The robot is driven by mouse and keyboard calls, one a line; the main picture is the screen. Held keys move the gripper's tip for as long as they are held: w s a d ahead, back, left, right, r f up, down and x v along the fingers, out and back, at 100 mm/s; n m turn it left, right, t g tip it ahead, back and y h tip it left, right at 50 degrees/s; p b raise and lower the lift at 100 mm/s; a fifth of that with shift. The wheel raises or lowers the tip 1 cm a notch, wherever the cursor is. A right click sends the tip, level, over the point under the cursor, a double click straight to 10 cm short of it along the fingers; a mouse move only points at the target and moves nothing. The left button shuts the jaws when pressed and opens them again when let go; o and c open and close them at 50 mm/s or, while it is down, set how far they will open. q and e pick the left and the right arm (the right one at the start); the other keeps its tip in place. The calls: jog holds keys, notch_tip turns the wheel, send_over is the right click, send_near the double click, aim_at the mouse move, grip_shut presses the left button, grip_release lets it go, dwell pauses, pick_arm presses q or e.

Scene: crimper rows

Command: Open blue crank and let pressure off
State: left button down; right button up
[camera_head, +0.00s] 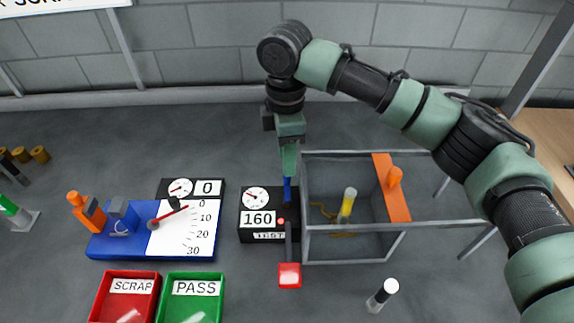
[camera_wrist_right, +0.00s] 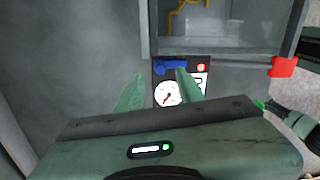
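The blue crank (camera_head: 287,190) is on the top right of the black test box (camera_head: 247,236), whose display reads 160 beside a round dial (camera_head: 256,198). My right gripper (camera_head: 290,172) points down just above the crank. In the right wrist view the gripper (camera_wrist_right: 160,73) has its two fingers apart with nothing held between them. The blue crank (camera_wrist_right: 168,67) shows just beyond the fingertips, and the right finger overlaps part of it. I cannot tell whether they touch. The dial (camera_wrist_right: 167,95) is partly hidden by that finger. My left gripper is not in view.
A grey-framed cage (camera_head: 345,227) with an orange plate (camera_head: 391,190) stands right of the box. A red-ended lever (camera_head: 289,276) extends in front. A blue gauge board (camera_head: 140,250), red tray (camera_head: 98,308) and green tray (camera_head: 215,308) lie left.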

aim_at(287, 189)
notch_tip(287, 189, down, 6)
jog(key=shift+s+r+p, duration=0.1)
jog(key=shift+r+p, duration=0.15)
jog(key=shift+p, duration=0.2)
grip_shut()
